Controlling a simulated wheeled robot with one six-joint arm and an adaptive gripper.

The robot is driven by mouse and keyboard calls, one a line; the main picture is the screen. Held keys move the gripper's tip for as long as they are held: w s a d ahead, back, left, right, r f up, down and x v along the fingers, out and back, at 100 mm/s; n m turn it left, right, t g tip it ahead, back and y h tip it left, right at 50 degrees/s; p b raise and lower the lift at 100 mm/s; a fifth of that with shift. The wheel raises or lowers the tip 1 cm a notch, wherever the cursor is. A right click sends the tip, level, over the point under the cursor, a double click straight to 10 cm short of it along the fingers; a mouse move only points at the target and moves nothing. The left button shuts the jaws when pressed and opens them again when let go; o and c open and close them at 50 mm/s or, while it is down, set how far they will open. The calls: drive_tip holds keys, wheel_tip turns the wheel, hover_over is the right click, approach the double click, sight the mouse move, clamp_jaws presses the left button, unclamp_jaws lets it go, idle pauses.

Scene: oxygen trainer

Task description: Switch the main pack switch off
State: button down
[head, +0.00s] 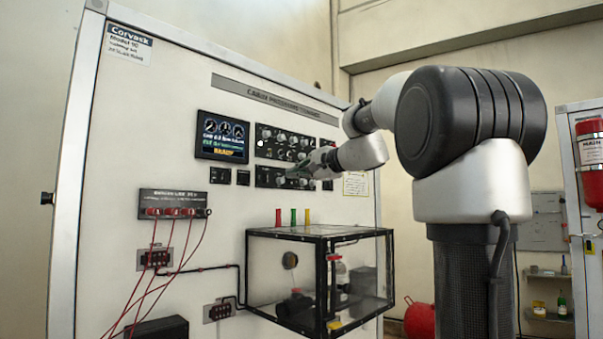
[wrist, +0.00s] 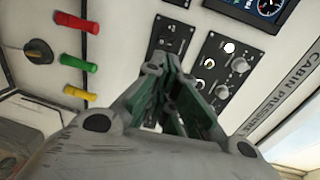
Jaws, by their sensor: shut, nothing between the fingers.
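The lower black control panel (head: 263,177) is on the white cabinet face, partly hidden by my gripper (head: 303,173). In the wrist view the same panel (wrist: 171,38) shows small controls at its uncovered end. The labels are too small to read, so I cannot tell which control is the main pack switch or its position. My gripper is shut and empty, its green-grey fingers pointing at this panel. It also shows in the wrist view (wrist: 166,62), its fingers covering part of the panel. I cannot tell whether the fingertips touch anything.
The upper control panel (head: 285,143) with several knobs is just above, beside a display screen (head: 222,137). Red, green and yellow tubes (head: 293,217) stick out below. A clear black-framed box (head: 335,278) juts out underneath. Red cables (head: 172,255) hang at left.

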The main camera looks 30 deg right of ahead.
sight(269, 182)
drive_tip(key=x, duration=0.9)
drive_tip(key=shift+w, duration=0.2)
drive_tip(key=shift+w+a+f, duration=0.2)
drive_tip(key=shift+w, duration=0.15)
drive_tip(key=shift+f, duration=0.35)
drive_tip(key=shift+s+f, duration=0.1)
